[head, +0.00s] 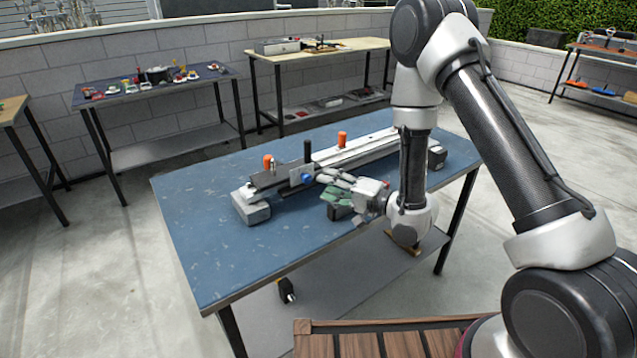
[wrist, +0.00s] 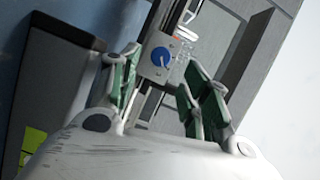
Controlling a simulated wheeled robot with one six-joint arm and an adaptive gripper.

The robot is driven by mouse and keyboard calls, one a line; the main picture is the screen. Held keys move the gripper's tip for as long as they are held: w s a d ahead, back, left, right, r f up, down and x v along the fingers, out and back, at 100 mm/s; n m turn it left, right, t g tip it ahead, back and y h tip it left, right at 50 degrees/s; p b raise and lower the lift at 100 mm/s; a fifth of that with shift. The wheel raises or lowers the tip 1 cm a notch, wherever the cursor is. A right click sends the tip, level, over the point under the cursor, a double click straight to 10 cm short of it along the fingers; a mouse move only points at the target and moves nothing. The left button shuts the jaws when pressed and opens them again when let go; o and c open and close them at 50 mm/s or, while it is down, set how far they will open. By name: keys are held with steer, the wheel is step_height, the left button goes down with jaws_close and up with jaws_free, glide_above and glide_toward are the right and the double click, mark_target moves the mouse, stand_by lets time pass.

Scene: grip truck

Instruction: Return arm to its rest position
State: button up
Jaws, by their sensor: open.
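My gripper (head: 328,186) is over the blue table in the head view, close to the front side of a long metal rail fixture. In the wrist view my gripper (wrist: 152,82) shows its two green-padded fingers spread apart. Between and just beyond them is a metal block with a blue round knob (wrist: 161,56). The same blue knob (head: 307,179) shows at the fixture's front in the head view. I see nothing held in the fingers. My arm (head: 413,165) bends down over the table's right part.
The rail fixture (head: 350,152) carries orange knobs (head: 342,138) and a black upright handle (head: 307,152). The blue table (head: 215,245) is bare at its front left. A wooden slatted surface (head: 375,340) is at the bottom. Other benches (head: 160,93) stand by the wall.

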steer(key=shift+v, duration=1)
steer(key=w+d+r+n+h, duration=0.4)
steer(key=w+d+r+h, duration=0.25)
steer(key=d+r, duration=0.35)
steer(key=s+d+r+h, duration=0.5)
steer(key=d+r+h, duration=0.15)
steer(key=d, duration=0.55)
steer(key=s+d+r+g+h, duration=0.1)
steer(key=s+d+r, duration=0.25)
steer(key=s, duration=0.25)
steer(key=s+d+r+g+h, duration=0.1)
steer(key=s+d+r, duration=0.1)
steer(key=s+d, duration=0.3)
steer(key=s+r+n+g, duration=0.1)
steer(key=s+r+g, duration=0.1)
steer(key=s, duration=1.6)
steer(key=shift+a+g+y, duration=0.3)
steer(key=shift+g, duration=0.5)
